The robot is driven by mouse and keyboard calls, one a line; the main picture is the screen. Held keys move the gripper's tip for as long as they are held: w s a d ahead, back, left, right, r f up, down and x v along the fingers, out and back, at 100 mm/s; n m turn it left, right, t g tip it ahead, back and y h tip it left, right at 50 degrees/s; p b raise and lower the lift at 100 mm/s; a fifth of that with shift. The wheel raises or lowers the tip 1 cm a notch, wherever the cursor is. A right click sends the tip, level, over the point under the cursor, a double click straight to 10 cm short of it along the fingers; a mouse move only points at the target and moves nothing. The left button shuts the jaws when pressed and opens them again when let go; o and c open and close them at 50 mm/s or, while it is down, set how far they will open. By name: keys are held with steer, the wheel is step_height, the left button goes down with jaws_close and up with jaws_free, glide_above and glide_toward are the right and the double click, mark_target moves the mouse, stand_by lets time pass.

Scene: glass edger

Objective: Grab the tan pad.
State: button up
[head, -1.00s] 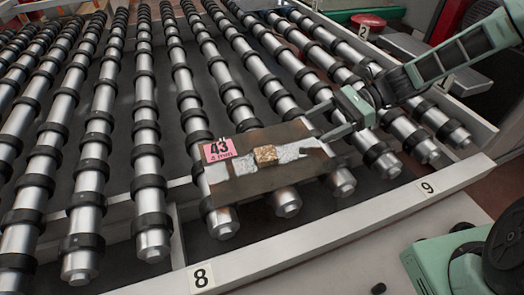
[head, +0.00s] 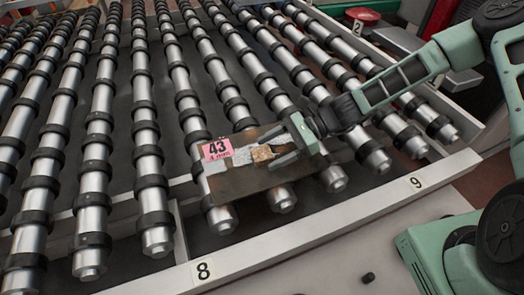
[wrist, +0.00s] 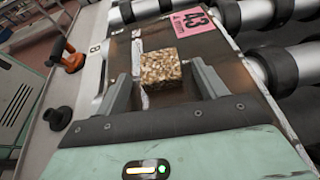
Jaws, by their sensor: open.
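The tan pad (head: 262,153) is a small speckled block on a brown board (head: 240,181) that lies across the rollers. My gripper (head: 279,150) is open, low over the board, with its fingers pointing left at the pad. In the wrist view the pad (wrist: 161,69) sits between the two finger tips of my gripper (wrist: 163,80), with a gap on each side. The pad looks untouched by either finger.
A pink label marked 43 (head: 217,150) is on the board left of the pad. Rows of rollers (head: 146,150) with black rings surround the board. A white rail (head: 330,220) with numbers 8 and 9 runs along the near edge.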

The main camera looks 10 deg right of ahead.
steer(key=shift+a, duration=0.1)
steer(key=c, duration=1.1)
steer(key=shift+o, duration=0.2)
